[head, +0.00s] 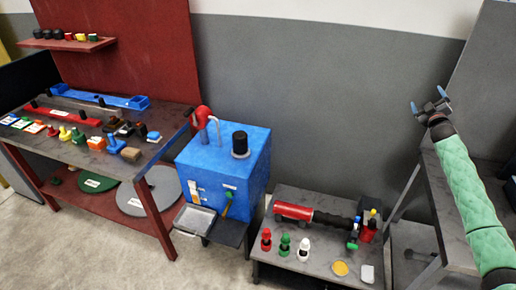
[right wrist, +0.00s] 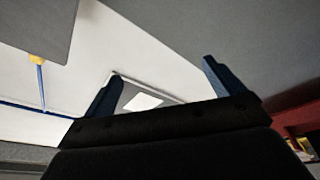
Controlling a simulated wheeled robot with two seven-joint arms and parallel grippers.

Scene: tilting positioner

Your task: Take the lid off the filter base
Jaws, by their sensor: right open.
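I cannot tell for sure which thing is the filter base or its lid. On the low table (head: 320,262) lies a long cylinder, with a red part (head: 293,211) at its left and a black part (head: 332,220) at its right. A small red container (head: 368,234) with a dark and yellow top stands at its right end. My right gripper (head: 428,98) is open and empty, raised in front of the grey wall, above and right of that table. Its two blue fingers (right wrist: 158,80) are apart in the right wrist view. My left gripper is not in view.
A blue machine (head: 225,175) with a black cap (head: 240,142) stands mid-scene. Red, green and white pieces (head: 285,244), a yellow disc (head: 340,268) and a white block (head: 367,273) are on the low table. A cluttered bench (head: 150,152) is at left.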

